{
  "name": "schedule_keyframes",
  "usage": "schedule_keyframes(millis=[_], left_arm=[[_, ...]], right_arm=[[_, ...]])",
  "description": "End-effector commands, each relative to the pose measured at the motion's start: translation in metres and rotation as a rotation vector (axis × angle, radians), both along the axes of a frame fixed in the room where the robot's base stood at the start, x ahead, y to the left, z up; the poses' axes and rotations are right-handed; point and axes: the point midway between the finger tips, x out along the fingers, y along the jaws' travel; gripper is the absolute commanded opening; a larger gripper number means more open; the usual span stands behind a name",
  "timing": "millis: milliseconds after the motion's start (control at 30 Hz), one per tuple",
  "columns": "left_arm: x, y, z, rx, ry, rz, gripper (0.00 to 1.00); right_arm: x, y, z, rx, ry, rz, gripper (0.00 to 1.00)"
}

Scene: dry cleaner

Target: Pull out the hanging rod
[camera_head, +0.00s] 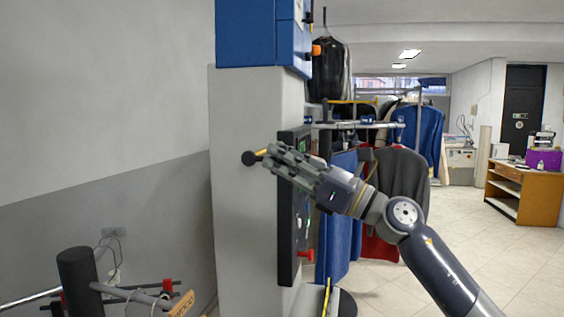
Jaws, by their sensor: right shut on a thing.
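The hanging rod (249,158) shows as a short piece with a round black end and an orange-yellow section, in front of the light grey column. My right gripper (270,157) is shut on it, with the fingers pointing left and the black end sticking out past the fingertips. The rest of the rod is hidden behind the fingers, so I cannot tell where it joins the machine. My left gripper is not in view.
The grey column (240,220) carries a blue box (248,35) on top and a dark panel (287,235) on its right side. Clothes (400,190) hang behind my right arm. A black cylinder (78,275) with metal bars stands lower left. Open floor lies right, before a wooden desk (535,195).

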Motion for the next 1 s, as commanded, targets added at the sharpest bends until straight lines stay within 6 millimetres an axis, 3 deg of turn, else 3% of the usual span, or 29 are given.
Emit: schedule_keyframes(millis=[267, 300, 367, 733, 1000], left_arm=[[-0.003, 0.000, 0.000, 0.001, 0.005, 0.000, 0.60], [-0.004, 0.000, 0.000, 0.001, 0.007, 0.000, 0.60], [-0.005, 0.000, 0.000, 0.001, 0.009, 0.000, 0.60], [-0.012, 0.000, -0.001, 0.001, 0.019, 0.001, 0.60], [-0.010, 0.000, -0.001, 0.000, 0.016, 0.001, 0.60]], right_arm=[[0.001, -0.002, 0.003, 0.002, -0.006, -0.010, 0.00], [0.001, -0.002, 0.003, 0.002, -0.006, -0.010, 0.24], [0.002, -0.003, 0.003, 0.003, -0.006, -0.009, 0.33], [0.000, -0.005, 0.000, 0.002, -0.002, -0.006, 0.33], [-0.018, -0.043, -0.019, 0.002, 0.000, -0.008, 0.33]])
